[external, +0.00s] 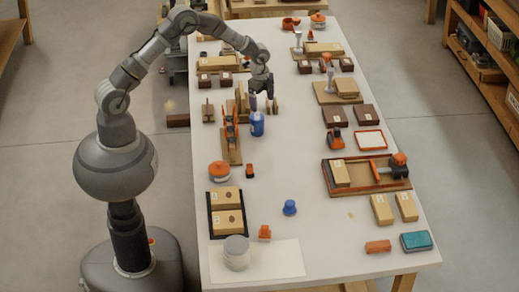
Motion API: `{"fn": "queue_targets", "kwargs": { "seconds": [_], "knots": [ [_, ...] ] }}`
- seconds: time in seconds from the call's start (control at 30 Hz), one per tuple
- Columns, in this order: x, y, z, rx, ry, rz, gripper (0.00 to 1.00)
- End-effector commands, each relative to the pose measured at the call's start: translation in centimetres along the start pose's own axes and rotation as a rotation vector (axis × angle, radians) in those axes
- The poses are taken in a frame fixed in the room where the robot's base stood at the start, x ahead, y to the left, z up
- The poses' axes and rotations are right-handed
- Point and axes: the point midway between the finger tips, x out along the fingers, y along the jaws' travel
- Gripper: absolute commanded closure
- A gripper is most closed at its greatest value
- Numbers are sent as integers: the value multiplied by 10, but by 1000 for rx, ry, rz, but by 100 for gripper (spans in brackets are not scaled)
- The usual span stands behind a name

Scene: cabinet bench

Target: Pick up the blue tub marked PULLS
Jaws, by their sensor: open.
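A blue tub (257,125) stands upright on the white bench, left of its middle. Any marking on it is too small to read. My gripper (262,103) is open and points down just above the tub, its fingers close to the tub's top. I cannot tell whether the fingers touch or straddle it. A smaller blue knob-shaped item (290,208) stands apart, nearer the front of the bench.
An orange-and-wood clamp block (231,140) stands close left of the tub. Several brown blocks flank the gripper behind. A wooden tray (331,188) with an orange tool lies at right. The bench is clear between tub and tray.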

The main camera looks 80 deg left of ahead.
Motion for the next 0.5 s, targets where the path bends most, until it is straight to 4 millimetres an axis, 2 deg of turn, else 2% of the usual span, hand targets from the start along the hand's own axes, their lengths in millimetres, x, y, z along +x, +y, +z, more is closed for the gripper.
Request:
{"fn": "queue_targets", "kwargs": {
  "seconds": [0.03,0.1,0.5],
  "knots": [
    [16,4,6,19,-9,31,9],
    [31,9,11,39,-17,57,9],
    [84,20,12,48,-20,65,9]
  ]
}}
